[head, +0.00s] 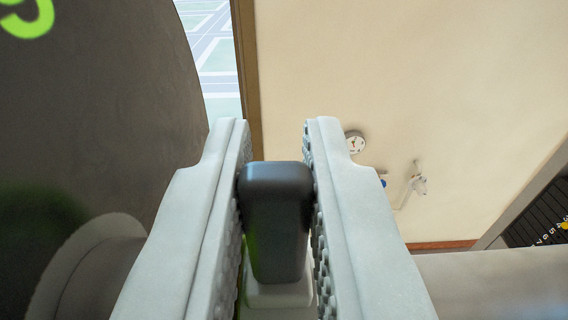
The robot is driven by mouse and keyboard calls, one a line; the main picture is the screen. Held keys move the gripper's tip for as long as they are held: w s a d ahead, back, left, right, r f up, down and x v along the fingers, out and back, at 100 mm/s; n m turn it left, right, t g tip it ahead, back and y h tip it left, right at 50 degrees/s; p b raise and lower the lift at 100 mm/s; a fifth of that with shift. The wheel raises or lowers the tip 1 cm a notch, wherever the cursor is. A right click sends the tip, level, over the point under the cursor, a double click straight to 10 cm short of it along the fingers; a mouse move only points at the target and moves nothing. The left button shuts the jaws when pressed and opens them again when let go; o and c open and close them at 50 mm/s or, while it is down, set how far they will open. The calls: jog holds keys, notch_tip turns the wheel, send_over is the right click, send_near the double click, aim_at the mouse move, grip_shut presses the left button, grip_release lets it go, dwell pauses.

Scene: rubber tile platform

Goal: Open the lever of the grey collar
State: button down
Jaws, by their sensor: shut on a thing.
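My gripper (276,150) is at the bottom middle of the head view, its two pale grey fingers with studded pads on either side of a dark lever (277,215). The fingers are shut on the lever, one pad along each side. The lever is a black block with a rounded top. Its foot meets a pale grey piece (280,296) low between the fingers, which may be part of the grey collar. The rest of the collar is hidden by the fingers or out of view.
A large dark round body (110,110) with a green mark fills the left side. A grey cylinder (490,285) lies at the lower right. Behind stands a cream wall (430,80) with a round gauge (355,143) and a tap-like fitting (416,183). A dark panel (545,215) is at the right edge.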

jog(key=c, duration=1.4)
grip_release()
jog(key=shift+o, duration=0.2)
jog(key=s, duration=1.7)
jog(key=shift+s+r, duration=0.2)
jog(key=shift+r, duration=0.15)
jog(key=shift+d, duration=0.1)
